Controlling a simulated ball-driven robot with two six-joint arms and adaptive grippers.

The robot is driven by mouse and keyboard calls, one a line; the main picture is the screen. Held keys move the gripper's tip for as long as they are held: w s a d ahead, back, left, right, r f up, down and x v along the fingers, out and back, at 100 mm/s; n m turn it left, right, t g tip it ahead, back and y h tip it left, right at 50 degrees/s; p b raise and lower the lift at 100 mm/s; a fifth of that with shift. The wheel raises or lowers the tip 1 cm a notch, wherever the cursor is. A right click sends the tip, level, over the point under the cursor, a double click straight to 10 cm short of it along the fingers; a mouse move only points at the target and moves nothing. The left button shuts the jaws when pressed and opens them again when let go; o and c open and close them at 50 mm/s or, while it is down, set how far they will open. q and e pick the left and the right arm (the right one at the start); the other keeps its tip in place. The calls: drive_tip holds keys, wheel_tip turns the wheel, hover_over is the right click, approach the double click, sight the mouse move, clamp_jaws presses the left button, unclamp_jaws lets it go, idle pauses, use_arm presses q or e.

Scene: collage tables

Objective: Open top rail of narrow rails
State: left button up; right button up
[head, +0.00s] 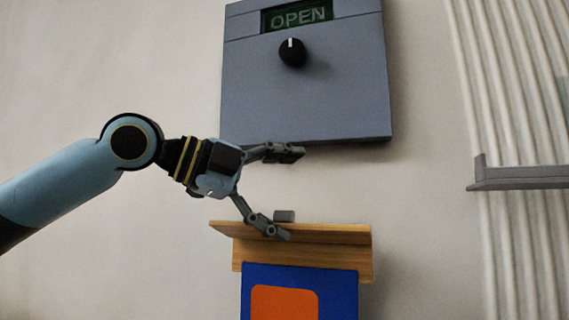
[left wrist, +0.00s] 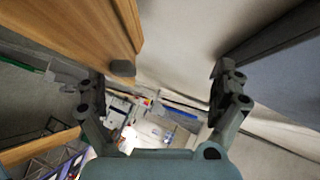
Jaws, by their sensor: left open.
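A wooden board (head: 345,232) sticks out from the wall, with a small grey block (head: 284,215) on its upper side. The block also shows in the left wrist view (left wrist: 123,68), against the wooden edge (left wrist: 75,30). My left gripper (head: 284,192) is open and empty. In the head view its lower finger overlaps the board just below the block, and its upper finger is near the underside of a grey box. In the left wrist view the block is nearer to the left finger; contact cannot be told. I cannot make out separate rails. My right gripper is not in view.
A grey wall box (head: 340,95) with a black knob (head: 292,53) and a lit "OPEN" display (head: 297,17) hangs above the board. A blue panel (head: 335,290) with an orange patch is below. A grey ledge (head: 525,178) is at the right. The wall between is clear.

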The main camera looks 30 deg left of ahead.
sight(280, 217)
use_arm(q)
drive_tip(key=shift+t, duration=0.4)
drive_tip(key=r, duration=0.4)
drive_tip(key=s+r, duration=0.1)
drive_tip(key=r, duration=0.1)
drive_tip(key=shift+r, duration=0.1)
drive_tip(key=c, duration=0.7)
drive_tip(key=shift+w+a+r, duration=0.1)
drive_tip(key=shift+w+a, duration=0.05)
drive_tip(key=shift+a, duration=0.05)
drive_tip(key=shift+d, duration=0.1)
